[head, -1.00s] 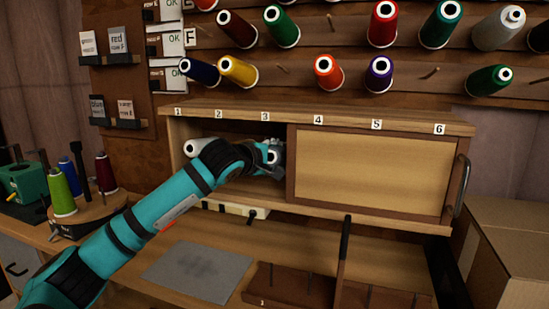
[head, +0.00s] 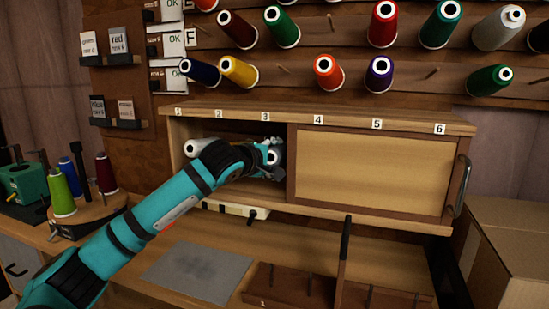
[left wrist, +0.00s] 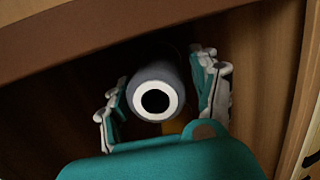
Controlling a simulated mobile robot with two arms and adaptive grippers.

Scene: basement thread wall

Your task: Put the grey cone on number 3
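The grey cone (left wrist: 152,68) lies with its white-ringed end toward me in the left wrist view. In the head view its pale end (head: 275,157) shows inside the open left part of the cupboard, below the number 3 label (head: 265,117). My left gripper (head: 270,158) reaches into the cupboard there. In the left wrist view its fingers (left wrist: 160,98) are spread on either side of the cone, with a gap at the right finger. Whatever supports the cone is largely hidden. My right gripper is not in view.
A pale cone (head: 196,147) lies in the cupboard left of my gripper. A sliding door (head: 373,170) covers the cupboard below 4 to 6. Coloured cones hang on the wall above. A grey mat (head: 197,271) lies on the bench below.

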